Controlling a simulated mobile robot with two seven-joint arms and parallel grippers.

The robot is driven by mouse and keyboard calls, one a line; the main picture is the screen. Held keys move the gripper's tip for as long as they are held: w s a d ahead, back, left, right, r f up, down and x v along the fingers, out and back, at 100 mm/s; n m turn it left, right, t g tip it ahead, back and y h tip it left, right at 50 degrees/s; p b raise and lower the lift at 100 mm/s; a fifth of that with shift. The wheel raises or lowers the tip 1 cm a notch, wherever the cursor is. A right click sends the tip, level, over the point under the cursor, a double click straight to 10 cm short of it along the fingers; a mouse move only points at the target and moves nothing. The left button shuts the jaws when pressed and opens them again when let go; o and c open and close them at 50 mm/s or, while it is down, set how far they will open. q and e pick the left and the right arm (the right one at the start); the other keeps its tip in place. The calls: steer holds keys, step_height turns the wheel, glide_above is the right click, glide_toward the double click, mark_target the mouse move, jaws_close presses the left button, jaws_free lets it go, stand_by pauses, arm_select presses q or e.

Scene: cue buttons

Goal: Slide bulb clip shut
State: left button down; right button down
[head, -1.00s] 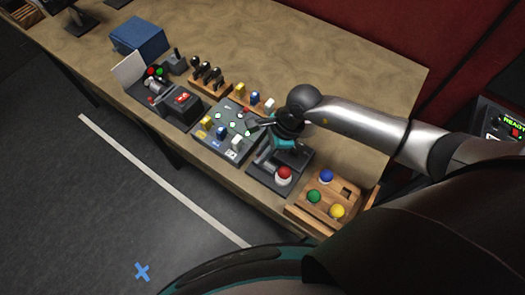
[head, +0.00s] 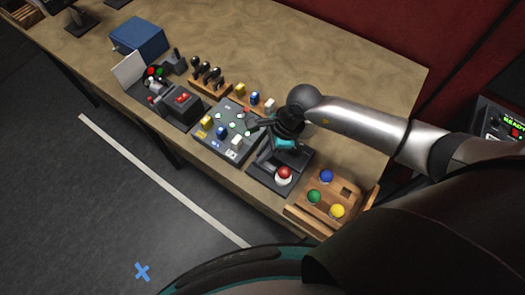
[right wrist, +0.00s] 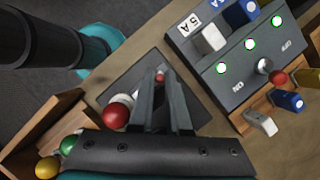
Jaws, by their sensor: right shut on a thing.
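A red-and-white bulb (head: 284,173) sits on a dark base plate (head: 262,181) near the table's front edge. In the right wrist view the bulb (right wrist: 117,111) lies just left of my fingers. My right gripper (right wrist: 160,82) is low over the plate, with its fingers close together. A small red-tipped piece (right wrist: 159,77) shows at the fingertips; I take it for part of the bulb clip. The fingers hide most of the clip, so I cannot tell how far it has slid. In the head view my right gripper (head: 270,150) is over the plate. My left gripper is not in view.
A grey console (head: 222,145) with switches and lit green dots stands close left of the plate. A wooden block (head: 305,212) with blue, green and yellow balls stands to the right. Handles and a blue box (head: 137,38) are farther left. The table's back is clear.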

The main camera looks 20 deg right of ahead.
steer(key=shift+s+d, duration=0.65)
steer(key=shift+s, duration=0.1)
steer(key=c, duration=0.9)
jaws_free()
steer(key=shift+s, duration=0.1)
steer(key=shift+o, duration=0.2)
steer(key=shift+d+r, duration=0.2)
steer(key=shift+r, duration=0.25)
steer(key=v, duration=1.4)
steer(key=shift+r+b, duration=0.15)
steer(key=shift+b, duration=0.3)
